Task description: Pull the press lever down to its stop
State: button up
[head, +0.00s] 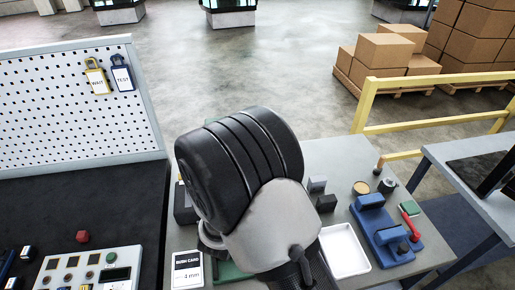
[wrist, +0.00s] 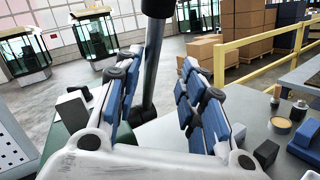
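My gripper (wrist: 166,75) is open in the wrist view, with blue pads on both fingers. A dark grey upright bar (wrist: 151,65) with a black upper end shows between the fingers, close to the left one in the picture and clear of the right one. In the head view my wrist hides the gripper and most of the press.
A blue fixture (head: 380,228), a white tray (head: 345,252), small grey blocks and a red-handled tool (head: 410,209) lie right on the bench. A control box (head: 92,268) and pegboard (head: 75,105) stand left. A yellow rail (head: 430,85) runs behind.

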jog(key=v, duration=1)
jog(key=s+d+r+m+g+h+b, duration=0.15)
jog(key=d+m+g+h, duration=0.3)
jog(key=d, duration=0.45)
jog(key=s+d+r+m+g+h, duration=0.1)
jog(key=d+r+m+g+h, duration=0.15)
jog(key=d+m+h, duration=0.4)
jog(key=s+d+m+g+y+b, duration=0.1)
jog(key=s+d+m+g, duration=0.15)
jog(key=d+g, duration=0.2)
jog(key=s+d+m+g+y, duration=0.2)
jog(key=s+d+g, duration=0.15)
jog(key=d, duration=0.25)
jog(key=s+d+f+m+g+y+b, duration=0.1)
jog(key=s+d+f+m+g+y, duration=0.15)
jog(key=s, duration=0.25)
jog(key=s+d+f+m+g+y+b, duration=0.1)
jog(key=s+f+m+y, duration=0.15)
jog(key=s+m, duration=0.2)
jog(key=s+a+r+m+t+y+b, duration=0.1)
jog(key=s+a+r+m+t+y, duration=0.1)
jog(key=a+m+y, duration=0.4)
jog(key=shift+s+a+r+t+y+b, duration=0.2)
jog(key=shift+s+a+t+y+b, duration=0.2)
jog(key=shift+a+t+y, duration=0.65)
jog(key=shift+o, duration=0.4)
